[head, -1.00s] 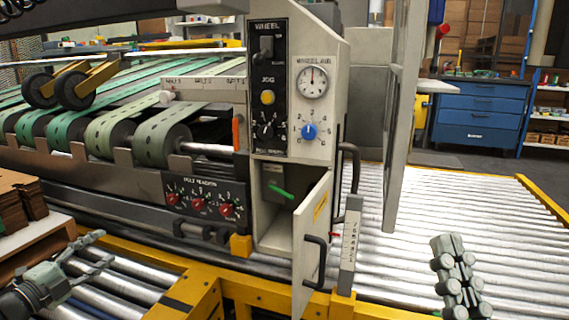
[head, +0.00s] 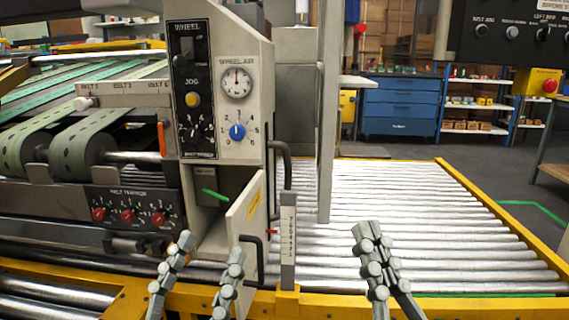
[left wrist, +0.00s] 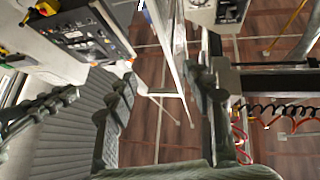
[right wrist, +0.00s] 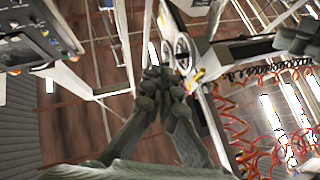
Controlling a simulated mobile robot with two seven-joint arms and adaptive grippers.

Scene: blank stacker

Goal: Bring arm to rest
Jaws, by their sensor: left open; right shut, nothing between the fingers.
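My left gripper (head: 211,250) is at the bottom of the head view with its two grey fingers spread apart and nothing between them. It stands in front of the machine's lower compartment. The left wrist view also shows these open fingers (left wrist: 162,88). My right gripper (head: 367,240) is to the right of it, over the roller conveyor, with its fingers together. In the right wrist view its fingertips (right wrist: 158,82) meet with nothing held. The grippers are apart from each other.
A control panel (head: 238,146) with knobs and a gauge stands at centre left. Its small compartment door (head: 246,215) hangs open close to my left gripper. The roller conveyor (head: 440,235) with a yellow frame spreads to the right. A control box (head: 503,36) hangs at upper right.

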